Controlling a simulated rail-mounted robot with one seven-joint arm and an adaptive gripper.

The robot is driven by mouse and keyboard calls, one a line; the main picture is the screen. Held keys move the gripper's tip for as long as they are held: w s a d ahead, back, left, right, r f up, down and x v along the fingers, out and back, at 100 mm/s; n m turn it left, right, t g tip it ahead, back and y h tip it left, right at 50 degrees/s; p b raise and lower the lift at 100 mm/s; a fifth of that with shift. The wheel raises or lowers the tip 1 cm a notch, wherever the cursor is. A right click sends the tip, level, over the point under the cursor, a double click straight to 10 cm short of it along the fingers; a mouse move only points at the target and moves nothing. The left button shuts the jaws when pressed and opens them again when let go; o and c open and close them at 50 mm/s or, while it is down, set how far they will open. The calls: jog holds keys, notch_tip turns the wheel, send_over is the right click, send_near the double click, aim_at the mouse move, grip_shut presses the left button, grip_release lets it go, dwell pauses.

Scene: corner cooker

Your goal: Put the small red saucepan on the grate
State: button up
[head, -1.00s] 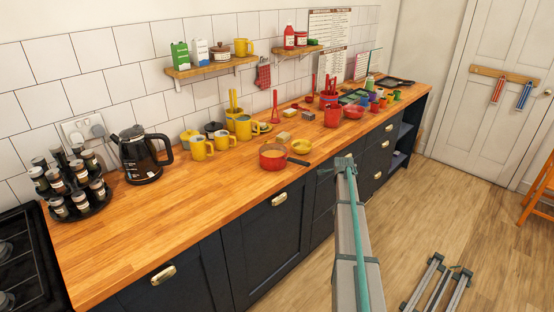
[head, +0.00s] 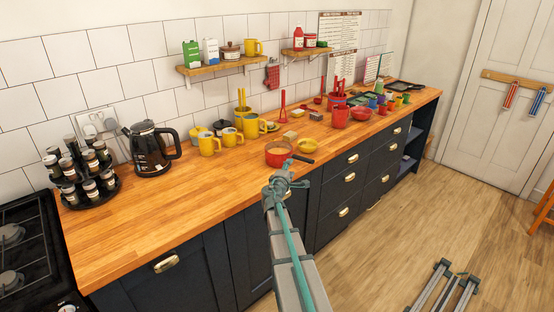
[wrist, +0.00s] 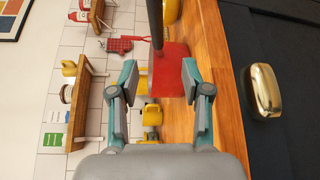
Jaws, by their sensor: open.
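The small red saucepan (head: 279,154) stands upright on the wooden worktop near its front edge, with orange-brown contents. Its dark handle (head: 303,158) points right, toward the front edge. My gripper (head: 286,180) is just in front of the saucepan. In the wrist view my open gripper (wrist: 160,78) has its fingers on either side of the red pan body (wrist: 170,72), and the dark handle (wrist: 155,22) runs to the top edge. I see no contact; the exact depth is unclear. The black hob with its grate (head: 12,236) is at the far left, partly cut off.
A spice rack (head: 82,178) and a kettle (head: 152,150) stand at the back left. Yellow mugs (head: 230,137) stand behind the saucepan and a yellow bowl (head: 308,146) close beside it. The front-left worktop (head: 160,222) is clear. Drawer handles (head: 351,177) project below.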

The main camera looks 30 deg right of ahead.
aim_at(295, 158)
jog(key=p+x, duration=0.1)
jog(key=x, duration=0.1)
jog(key=p+x, duration=0.1)
jog(key=x, duration=0.3)
jog(key=shift+w+d+r+p, duration=0.2)
jog(key=shift+d+p, duration=0.15)
jog(key=shift+p, duration=0.05)
jog(key=p+x, duration=0.2)
jog(key=x, duration=0.1)
jog(key=shift+d+r, duration=0.15)
jog(key=shift+d, duration=0.05)
jog(key=shift+w+d+f, duration=0.2)
jog(key=shift+d, duration=0.05)
jog(key=shift+c, duration=0.3)
grip_shut()
